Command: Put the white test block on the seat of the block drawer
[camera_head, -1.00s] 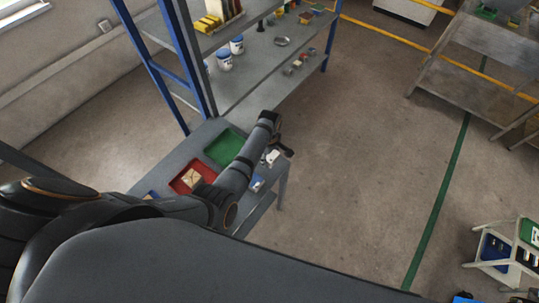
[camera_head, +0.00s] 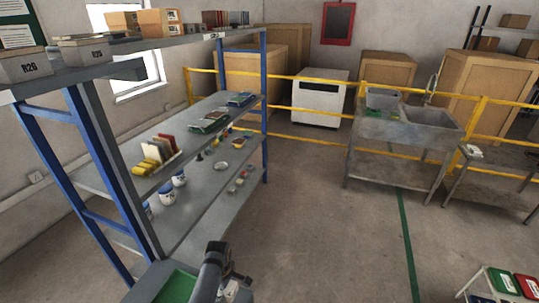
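My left arm comes up from the bottom edge, and its gripper (camera_head: 234,276) is over the grey table at the bottom, seen from behind. Its fingers are small and partly hidden by the wrist, so I cannot tell whether they are open. A small white piece (camera_head: 232,288) shows just below the gripper. It may be the white test block, and I cannot tell whether it is held. I cannot make out the block drawer or its seat. My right gripper is out of view.
A green tray (camera_head: 176,288) lies on the table, left of my arm. A grey shelf rack (camera_head: 205,185) with blue posts holds jars, tiles and small parts. A yellow rail (camera_head: 310,82), a sink unit (camera_head: 400,132) and boxes stand behind. The floor in the middle is clear.

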